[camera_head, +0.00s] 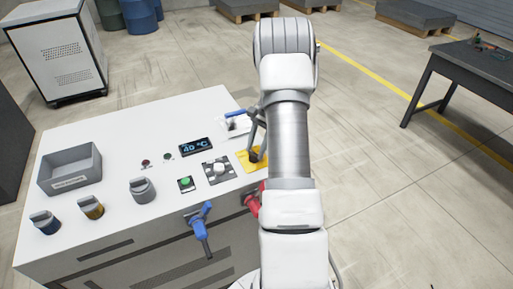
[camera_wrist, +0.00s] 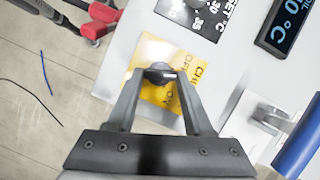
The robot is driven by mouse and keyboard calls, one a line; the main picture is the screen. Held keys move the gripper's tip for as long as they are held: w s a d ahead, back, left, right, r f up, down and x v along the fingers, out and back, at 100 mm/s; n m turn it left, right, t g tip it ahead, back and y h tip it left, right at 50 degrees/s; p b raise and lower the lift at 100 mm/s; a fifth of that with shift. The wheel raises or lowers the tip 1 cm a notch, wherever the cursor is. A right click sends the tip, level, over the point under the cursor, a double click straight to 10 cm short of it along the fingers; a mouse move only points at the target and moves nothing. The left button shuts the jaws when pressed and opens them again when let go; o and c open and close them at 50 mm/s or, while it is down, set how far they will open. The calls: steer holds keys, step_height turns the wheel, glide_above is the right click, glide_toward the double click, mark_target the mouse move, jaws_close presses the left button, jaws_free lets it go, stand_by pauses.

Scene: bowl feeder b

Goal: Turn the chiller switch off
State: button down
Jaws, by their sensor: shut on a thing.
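The chiller switch is a small black rotary knob (camera_wrist: 160,72) on a yellow plate (camera_wrist: 152,48) lettered CHILLER, with OFF and ON marks partly covered. A pale mark shows on the knob, but I cannot tell for sure which word it points at. My gripper (camera_wrist: 160,77) is shut on the knob, one finger on each side. In the head view the yellow plate (camera_head: 244,156) lies at the right end of the white console top, and my gripper (camera_head: 254,154) is down on it. My arm and fingers hide the knob there.
Close by are a dial (camera_head: 218,169), a green button (camera_head: 185,183), a display reading 40 °C (camera_head: 197,147) and a blue-handled clamp (camera_wrist: 300,140). Blue (camera_head: 202,225) and red (camera_head: 252,203) valve handles stick out at the console front. A grey bin (camera_head: 70,170) sits left.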

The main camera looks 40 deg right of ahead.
steer(key=n, duration=0.1)
steer(key=n+g, duration=0.1)
steer(key=n, duration=0.2)
steer(key=shift+w+n+g+h, duration=0.25)
steer(key=shift+n+g+h, duration=0.05)
steer(key=shift+n+h, duration=0.1)
steer(key=shift+a, duration=0.1)
stand_by(0.3)
steer(key=shift+c, duration=1.4)
jaws_free()
steer(key=shift+r, duration=0.1)
steer(key=v, duration=1.7)
steer(key=shift+w+p, duration=0.15)
steer(key=shift+p, duration=0.15)
steer(key=shift+r, duration=0.1)
